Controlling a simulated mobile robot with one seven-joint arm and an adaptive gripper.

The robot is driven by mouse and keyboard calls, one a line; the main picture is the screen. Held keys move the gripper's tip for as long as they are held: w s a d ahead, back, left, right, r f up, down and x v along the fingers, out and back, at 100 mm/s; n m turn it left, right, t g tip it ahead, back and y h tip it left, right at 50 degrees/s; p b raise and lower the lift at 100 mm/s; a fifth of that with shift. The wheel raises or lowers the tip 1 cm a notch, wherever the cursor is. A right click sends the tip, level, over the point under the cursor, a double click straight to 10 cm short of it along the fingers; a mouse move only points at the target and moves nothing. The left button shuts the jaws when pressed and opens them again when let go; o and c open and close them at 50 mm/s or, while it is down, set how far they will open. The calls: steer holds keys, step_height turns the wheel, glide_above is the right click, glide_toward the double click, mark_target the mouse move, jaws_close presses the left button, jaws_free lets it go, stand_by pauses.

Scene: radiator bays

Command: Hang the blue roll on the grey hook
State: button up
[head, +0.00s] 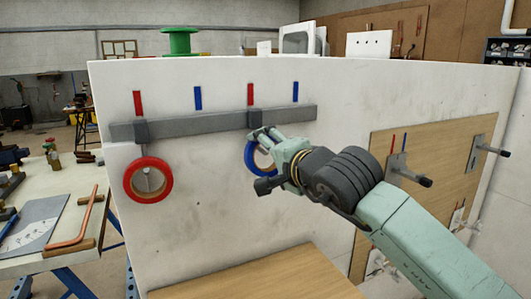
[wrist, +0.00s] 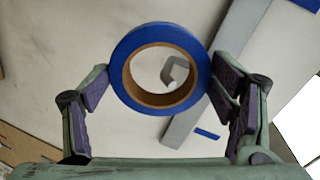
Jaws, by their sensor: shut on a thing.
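The blue roll (head: 250,165) is held by my gripper (head: 270,146) in front of the white wall, below the right part of the grey rail. In the wrist view the blue roll (wrist: 160,31) sits between my two fingers, its brown inner ring facing me. A grey hook (wrist: 178,72) shows through the roll's hole, right of its middle. I cannot tell whether the hook tip is inside the hole or behind it. In the head view my fingers and the roll hide this hook.
The grey rail (head: 200,124) runs along the wall, with red and blue strips above it. A red roll (head: 130,180) hangs at its left end. A wooden board (head: 260,274) lies below. Metal brackets (head: 478,150) stick out at right. A green spool (head: 180,42) stands on top.

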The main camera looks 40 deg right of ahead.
steer(key=shift+w+d+f+b, duration=0.1)
steer(key=shift+w+f+b, duration=0.3)
steer(key=shift+w+b, duration=0.1)
steer(key=shift+w+d+f+b, duration=0.1)
steer(key=shift+w+f+b, duration=0.25)
steer(key=shift+b, duration=0.9)
steer(key=shift+f, duration=0.1)
steer(key=o, duration=1.2)
step_height(320, 180, up, 10)
steer(key=shift+r, duration=0.1)
